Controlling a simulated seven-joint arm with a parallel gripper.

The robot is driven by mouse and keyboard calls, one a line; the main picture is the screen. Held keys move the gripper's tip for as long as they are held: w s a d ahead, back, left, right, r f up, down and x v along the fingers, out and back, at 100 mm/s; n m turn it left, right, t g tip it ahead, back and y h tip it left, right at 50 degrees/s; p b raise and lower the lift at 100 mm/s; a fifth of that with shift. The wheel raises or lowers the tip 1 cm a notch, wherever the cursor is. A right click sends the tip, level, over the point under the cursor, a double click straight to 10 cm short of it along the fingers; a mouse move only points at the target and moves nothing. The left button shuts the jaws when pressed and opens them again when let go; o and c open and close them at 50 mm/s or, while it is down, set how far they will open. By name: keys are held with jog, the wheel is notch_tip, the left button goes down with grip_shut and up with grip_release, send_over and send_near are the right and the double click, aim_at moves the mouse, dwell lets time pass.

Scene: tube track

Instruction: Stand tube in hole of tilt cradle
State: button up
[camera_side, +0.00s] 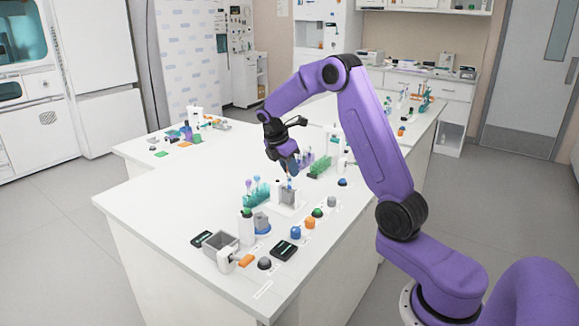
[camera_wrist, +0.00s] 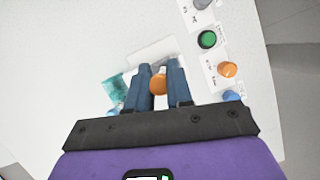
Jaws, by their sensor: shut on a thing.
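My gripper (camera_side: 290,166) is over the middle of the near bench, pointing down. In the wrist view its two blue-grey fingers (camera_wrist: 159,74) are closed on the tube, whose round orange top (camera_wrist: 158,84) shows between them. In the side view a short stretch of the tube (camera_side: 290,184) shows below the fingers, roughly upright, directly above a small grey block (camera_side: 287,197). I cannot tell whether its lower end is in the block or just above it. The block looks like the tilt cradle, but its hole is hidden. In the wrist view a pale block (camera_wrist: 150,52) shows beyond the fingers.
A teal rack with tubes (camera_side: 256,193) stands close on the left, and a green rack (camera_side: 320,166) behind. A row of coloured knobs (camera_side: 310,223) lines the right edge. A grey open bin (camera_side: 220,245) is at the front. The bench's left part is clear.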

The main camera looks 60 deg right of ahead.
jog(key=shift+f, duration=1.3)
dwell(0.6)
jog(key=o, duration=0.9)
jog(key=shift+c, duration=0.2)
jog(key=v, duration=1.7)
jog(key=shift+a+r, duration=0.15)
jog(key=shift+a, duration=0.1)
